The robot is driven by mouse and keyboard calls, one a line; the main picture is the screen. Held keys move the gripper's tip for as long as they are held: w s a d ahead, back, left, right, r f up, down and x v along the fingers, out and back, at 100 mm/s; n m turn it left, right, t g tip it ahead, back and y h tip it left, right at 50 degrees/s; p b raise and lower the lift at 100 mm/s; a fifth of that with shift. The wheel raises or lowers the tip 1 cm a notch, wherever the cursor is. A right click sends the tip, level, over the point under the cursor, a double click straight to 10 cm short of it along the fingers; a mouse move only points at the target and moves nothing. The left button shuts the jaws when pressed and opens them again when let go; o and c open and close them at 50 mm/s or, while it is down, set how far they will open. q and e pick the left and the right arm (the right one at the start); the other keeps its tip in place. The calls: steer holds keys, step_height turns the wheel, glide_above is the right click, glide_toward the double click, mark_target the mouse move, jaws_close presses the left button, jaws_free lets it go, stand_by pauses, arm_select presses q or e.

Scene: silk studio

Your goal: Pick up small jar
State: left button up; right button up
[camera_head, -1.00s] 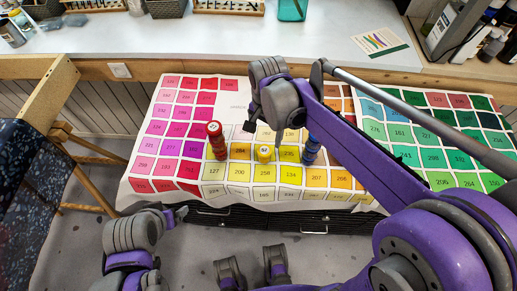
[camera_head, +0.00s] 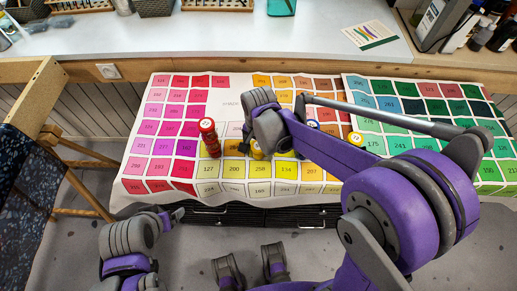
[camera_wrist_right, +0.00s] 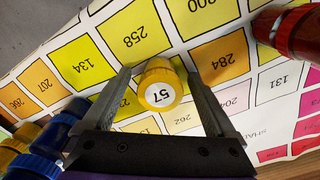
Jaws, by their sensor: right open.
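A small yellow jar (camera_head: 257,151) stands on the colour chart (camera_head: 221,97), partly hidden by my right arm. In the right wrist view the yellow jar (camera_wrist_right: 161,84) shows a round white label reading 57. My right gripper (camera_wrist_right: 166,80) is open, with one finger on each side of this jar; I cannot tell whether the fingers touch it. In the head view the right gripper (camera_head: 259,143) is mostly hidden behind its own wrist. My left arm is at the lower left, low and away from the jars; its gripper (camera_head: 176,214) is too unclear to read.
A red jar stack (camera_head: 209,138) stands left of the yellow jar, and it shows in the wrist view (camera_wrist_right: 292,34). Blue jars (camera_wrist_right: 60,130) stand on the other side, with yellow ones beside them. Another yellow jar (camera_head: 356,139) stands at right. A white counter (camera_head: 210,45) lies behind.

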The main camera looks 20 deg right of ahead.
jaws_close()
stand_by(0.3)
